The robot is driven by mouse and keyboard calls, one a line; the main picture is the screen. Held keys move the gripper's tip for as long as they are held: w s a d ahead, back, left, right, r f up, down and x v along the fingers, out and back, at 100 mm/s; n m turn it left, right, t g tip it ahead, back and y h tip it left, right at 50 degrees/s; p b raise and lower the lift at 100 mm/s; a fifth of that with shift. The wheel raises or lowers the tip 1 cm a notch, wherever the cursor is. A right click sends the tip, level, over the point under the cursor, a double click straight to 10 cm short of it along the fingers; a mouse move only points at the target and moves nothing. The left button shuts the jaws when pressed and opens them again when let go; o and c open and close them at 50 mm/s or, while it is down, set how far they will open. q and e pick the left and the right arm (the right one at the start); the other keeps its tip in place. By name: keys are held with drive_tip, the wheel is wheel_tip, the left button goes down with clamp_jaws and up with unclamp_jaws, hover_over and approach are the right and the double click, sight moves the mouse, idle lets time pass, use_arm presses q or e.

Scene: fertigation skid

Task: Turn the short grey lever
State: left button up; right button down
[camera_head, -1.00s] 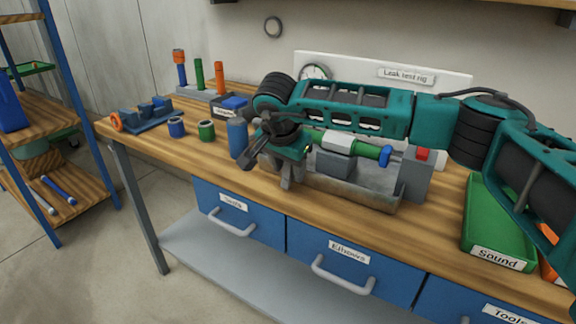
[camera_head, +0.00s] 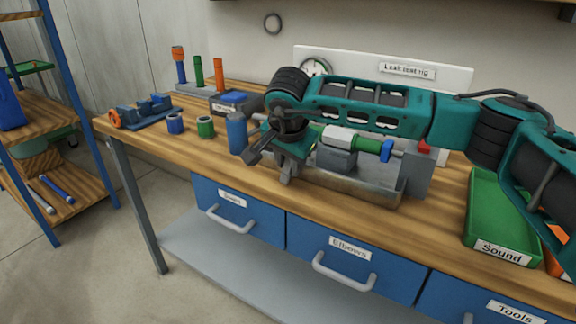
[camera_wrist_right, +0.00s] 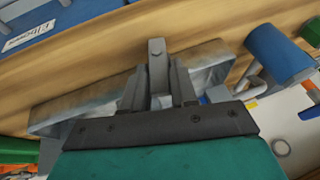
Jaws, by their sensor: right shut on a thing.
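The short grey lever (camera_wrist_right: 157,62) shows in the right wrist view as a narrow grey bar with a small round mark near its end. My right gripper (camera_wrist_right: 158,88) has one finger on each side of it and is shut on it. In the head view my right gripper (camera_head: 287,172) points down at the left end of the grey metal tray of the rig (camera_head: 370,191), and its palm and arm hide most of the lever there. My left gripper is not in view.
A white and green pipe with a blue end (camera_head: 372,146) lies across the rig, just below my right forearm. A blue cylinder (camera_head: 237,133) stands close left of the gripper. A green Sound tray (camera_head: 497,222) lies to the right. The bench's front strip is clear.

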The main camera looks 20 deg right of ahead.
drive_tip(key=shift+s+d+f+t+b, duration=0.15)
drive_tip(key=shift+f+t+b, duration=0.2)
drive_tip(key=shift+b, duration=0.25)
drive_tip(key=b, duration=0.2)
drive_tip(key=t+y+b, duration=0.1)
drive_tip(key=b, duration=0.1)
drive_tip(key=t+y+b, duration=0.1)
drive_tip(key=b, duration=0.1)
drive_tip(key=shift+s+d+f+m+t+b, duration=0.25)
drive_tip(key=shift+s+d+f+m+b, duration=0.05)
drive_tip(key=shift+s+m+b, duration=0.1)
drive_tip(key=shift+t+y+b, duration=0.3)
drive_tip(key=shift+b, duration=0.6)
drive_tip(key=shift+s+d+r+t+b, duration=0.15)
drive_tip(key=shift+t+b, duration=0.25)
drive_tip(key=shift+b, duration=0.45)
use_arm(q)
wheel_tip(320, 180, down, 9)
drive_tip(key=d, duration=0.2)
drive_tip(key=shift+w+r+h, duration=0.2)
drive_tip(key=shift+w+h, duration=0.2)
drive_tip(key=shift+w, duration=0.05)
use_arm(e)
drive_tip(key=shift+r+y, duration=0.1)
drive_tip(key=shift+y, duration=0.2)
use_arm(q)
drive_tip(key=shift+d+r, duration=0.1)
use_arm(e)
drive_tip(key=c, duration=1)
unclamp_jaws()
